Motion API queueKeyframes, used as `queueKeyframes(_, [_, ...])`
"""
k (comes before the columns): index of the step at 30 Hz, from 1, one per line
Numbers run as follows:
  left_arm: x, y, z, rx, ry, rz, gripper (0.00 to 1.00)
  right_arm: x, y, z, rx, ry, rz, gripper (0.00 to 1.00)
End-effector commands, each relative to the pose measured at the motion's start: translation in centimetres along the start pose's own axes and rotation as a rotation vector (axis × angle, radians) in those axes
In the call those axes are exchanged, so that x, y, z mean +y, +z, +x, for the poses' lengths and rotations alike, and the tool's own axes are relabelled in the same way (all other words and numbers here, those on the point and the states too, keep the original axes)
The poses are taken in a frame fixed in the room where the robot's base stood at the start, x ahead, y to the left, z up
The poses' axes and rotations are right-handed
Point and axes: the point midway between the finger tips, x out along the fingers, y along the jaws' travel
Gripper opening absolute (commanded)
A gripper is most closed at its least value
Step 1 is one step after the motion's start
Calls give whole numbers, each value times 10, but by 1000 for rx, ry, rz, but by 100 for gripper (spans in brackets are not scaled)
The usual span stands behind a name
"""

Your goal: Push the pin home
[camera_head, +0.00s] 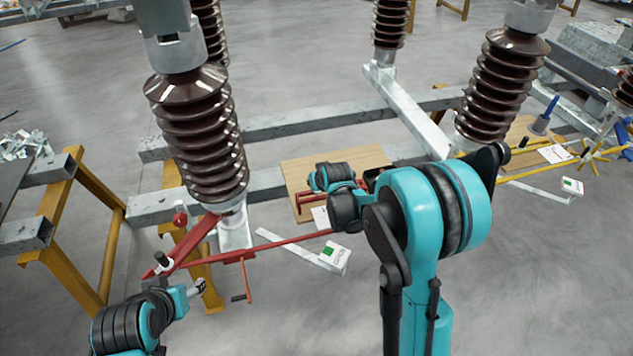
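A pin (163,261) with a black head and pale shank stands at the left end of the red linkage (190,247), where a red bar and a red rod meet. How deep it sits cannot be told at this size. My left gripper (157,283) is at the lower left, just below the pin; its fingers are small and partly hidden, and whether they touch the pin is unclear. My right arm fills the centre, and its gripper (371,178) is largely hidden behind it, above the wooden board (290,172).
Tall brown ribbed insulators (200,135) stand on grey steel beams (290,124). A red crank handle (247,280) hangs below the rod. A pale strip with a white tag (333,258) lies nearby. Yellow trestles (95,245) stand at left; yellow rods (545,160) lie at right.

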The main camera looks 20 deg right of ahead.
Motion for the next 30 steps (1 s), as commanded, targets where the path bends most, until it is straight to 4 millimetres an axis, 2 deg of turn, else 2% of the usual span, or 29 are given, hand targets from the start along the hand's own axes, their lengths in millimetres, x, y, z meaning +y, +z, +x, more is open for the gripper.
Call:
queueKeyframes(19, [0, -15, -21, 0, 0, 0, 56, 0, -24, -26, 1, 0, 0, 0])
queueKeyframes(30, [0, -16, -22, 0, 0, 0, 56, 0, -26, -28, 2, 0, 0, 0])
